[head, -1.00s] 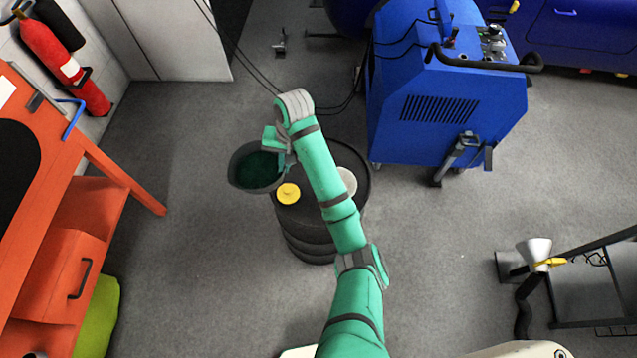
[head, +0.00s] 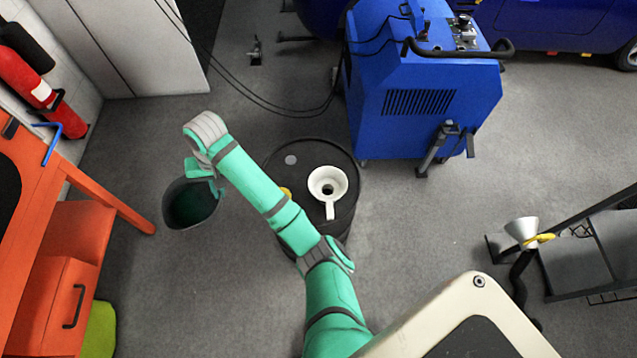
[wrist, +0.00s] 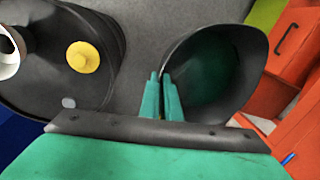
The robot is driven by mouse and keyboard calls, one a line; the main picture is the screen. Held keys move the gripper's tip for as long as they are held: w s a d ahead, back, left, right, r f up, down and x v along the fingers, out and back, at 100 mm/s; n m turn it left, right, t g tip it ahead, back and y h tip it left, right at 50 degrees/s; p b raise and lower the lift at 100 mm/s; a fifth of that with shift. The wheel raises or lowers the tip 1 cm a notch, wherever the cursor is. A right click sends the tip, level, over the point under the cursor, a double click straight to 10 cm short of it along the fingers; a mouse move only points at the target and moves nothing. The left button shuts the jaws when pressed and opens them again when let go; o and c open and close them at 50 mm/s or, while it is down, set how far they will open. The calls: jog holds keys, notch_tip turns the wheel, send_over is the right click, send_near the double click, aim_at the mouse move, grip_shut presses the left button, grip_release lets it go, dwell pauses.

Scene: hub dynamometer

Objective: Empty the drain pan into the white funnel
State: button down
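The dark drain pan (head: 190,204) hangs in the air left of the drum in the head view, over bare floor. It shows green inside and looks tilted; it is also in the wrist view (wrist: 240,60). My gripper (head: 212,180) is shut on its rim, with both green fingers (wrist: 164,97) close together at the pan's near edge. The white funnel (head: 328,186) stands on top of the black drum (head: 343,225), well to the right of the pan. In the wrist view the funnel (wrist: 8,55) is cut off at the left edge.
A yellow cap (wrist: 83,57) sits on the drum top. A blue machine (head: 420,100) stands behind the drum, with cables on the floor. An orange bench (head: 85,205) is at the left. A metal funnel (head: 522,232) is on a rack at the right.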

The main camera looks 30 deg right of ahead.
jog(key=w+d+m, duration=0.1)
jog(key=d+m, duration=0.4)
jog(key=d, duration=2.7)
jog(key=s+d+f+m, duration=0.1)
jog(key=s+d+f, duration=0.2)
jog(key=s+d, duration=0.4)
jog(key=s+d+f+m+t, duration=0.1)
jog(key=s+d+f, duration=0.3)
jog(key=s+d, duration=0.3)
jog(key=s+d+f+m+h, duration=0.1)
jog(key=s+d+f, duration=0.2)
jog(key=s+d, duration=0.4)
jog(key=shift+d+f, duration=0.3)
jog(key=shift+d, duration=0.65)
jog(key=shift+w+d, duration=0.2)
jog(key=shift+w, duration=0.45)
jog(key=shift+a+r, duration=0.1)
jog(key=shift+r, duration=0.05)
